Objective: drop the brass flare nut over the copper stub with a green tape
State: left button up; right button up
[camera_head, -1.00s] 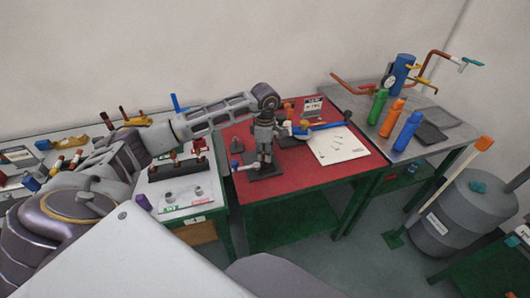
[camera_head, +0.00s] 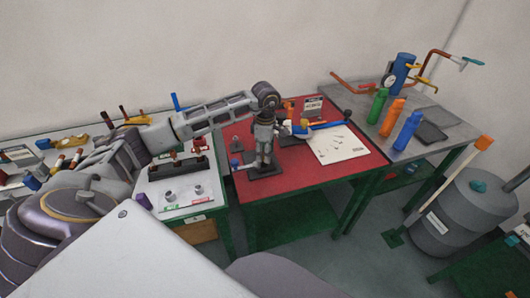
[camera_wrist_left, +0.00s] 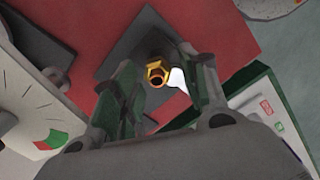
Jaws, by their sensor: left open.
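The brass flare nut (camera_wrist_left: 156,73) shows in the left wrist view with its hexagonal rim and round opening facing the camera. It sits over a dark plate (camera_wrist_left: 125,52) on the red table top. My left gripper (camera_head: 262,165) is open and points down over this plate in the head view. In the wrist view its two fingers stand on either side of the nut, with visible gaps. A small white piece shows beside the nut. In the head view the gripper hides the nut. I cannot make out the green-taped copper stub. My right gripper is not in view.
A white-topped bench with a dark rack (camera_head: 178,168) and small fittings lies left of the red table (camera_head: 300,178). A white sheet (camera_head: 337,145) lies right of the gripper. Blue, orange and green bottles stand on the grey bench (camera_head: 440,133) at right.

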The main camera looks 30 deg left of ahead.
pick_arm(q)
notch_tip(320, 180, up, 8)
jog(key=shift+w+a+f, duration=0.15)
jog(key=shift+f, duration=0.05)
jog(key=shift+r, duration=0.1)
dwell(0.3)
jog(key=shift+s, duration=0.25)
dwell(0.6)
